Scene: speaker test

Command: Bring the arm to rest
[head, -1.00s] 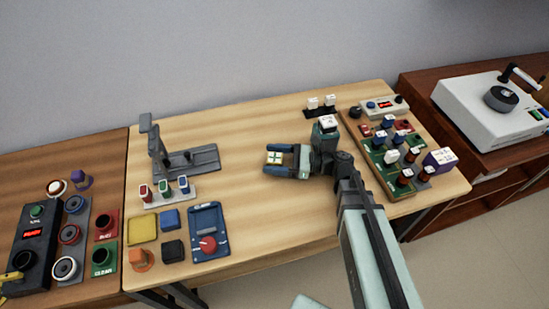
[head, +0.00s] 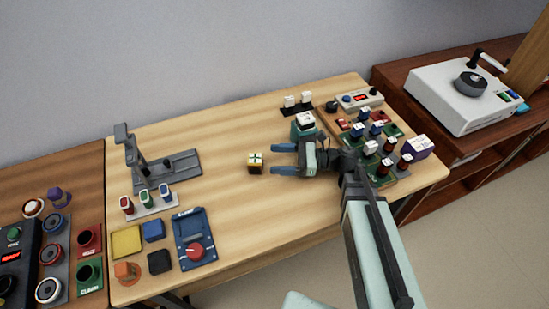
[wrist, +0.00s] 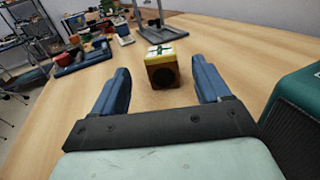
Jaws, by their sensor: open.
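My gripper (head: 272,160) is open over the wooden table (head: 235,225), with its two blue fingers pointing left in the head view. A small yellow and dark block with a green cross on its white top (head: 256,162) stands on the table just beyond the fingertips. In the wrist view the block (wrist: 161,68) shows a dark round spot on its near face, ahead of the gap between the fingers (wrist: 160,85). The gripper is empty. My arm reaches in from the lower right and covers part of the board of parts.
A teal object with a white top (head: 304,124) stands close beside my gripper. A board of parts (head: 402,172) is at right.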

